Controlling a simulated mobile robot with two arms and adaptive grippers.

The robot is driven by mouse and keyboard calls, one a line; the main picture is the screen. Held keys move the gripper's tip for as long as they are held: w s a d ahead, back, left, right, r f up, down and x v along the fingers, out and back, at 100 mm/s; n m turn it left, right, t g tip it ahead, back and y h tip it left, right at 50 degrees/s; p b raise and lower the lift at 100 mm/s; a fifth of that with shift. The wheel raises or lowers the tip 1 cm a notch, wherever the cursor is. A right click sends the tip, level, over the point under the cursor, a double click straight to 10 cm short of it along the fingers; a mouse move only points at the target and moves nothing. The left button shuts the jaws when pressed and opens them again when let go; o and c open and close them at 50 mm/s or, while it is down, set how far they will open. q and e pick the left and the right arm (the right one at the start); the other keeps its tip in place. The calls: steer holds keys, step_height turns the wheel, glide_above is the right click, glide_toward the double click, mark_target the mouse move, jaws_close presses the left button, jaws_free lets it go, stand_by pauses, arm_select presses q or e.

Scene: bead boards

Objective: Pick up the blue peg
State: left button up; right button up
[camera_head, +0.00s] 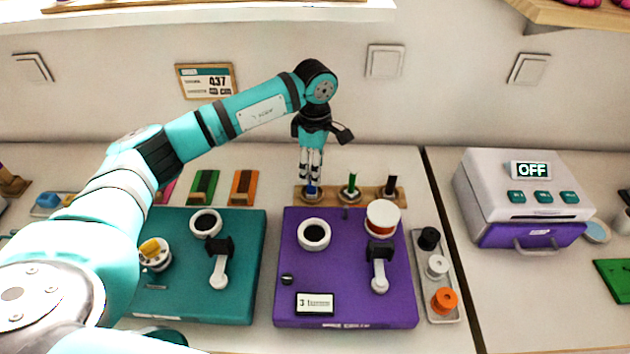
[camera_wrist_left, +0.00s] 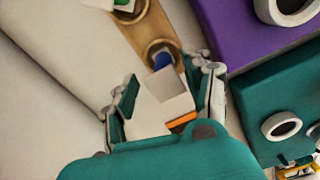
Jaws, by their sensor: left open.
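The blue peg (camera_head: 312,188) stands upright in the leftmost hole of a wooden rack (camera_head: 331,194) at the back of the table. My left gripper (camera_head: 311,176) is directly above it, pointing down, its fingertips at the peg's top. In the left wrist view, the blue peg (camera_wrist_left: 163,61) shows just beyond the open fingers of my left gripper (camera_wrist_left: 168,84). A pale square area lies between the fingers and partly covers the peg; I cannot tell what it is. I cannot tell whether the fingers touch the peg. My right gripper is out of view.
A green peg (camera_head: 351,184) and a dark peg (camera_head: 390,185) stand to the right in the same rack. A purple board (camera_head: 345,275) and a teal board (camera_head: 190,300) lie in front. Coloured blocks, including an orange one (camera_head: 244,188), lie left of the rack. The wall is close behind.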

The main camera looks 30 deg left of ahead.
arm_select(q)
steer(key=shift+s+a+f+p, duration=0.1)
steer(key=shift+f+p, duration=0.15)
steer(key=shift+f, duration=0.85)
steer(key=shift+s+a+f+p, duration=0.1)
steer(key=shift+f+p, duration=0.1)
steer(key=shift+f, duration=0.9)
steer(key=shift+c, duration=0.2)
jaws_close()
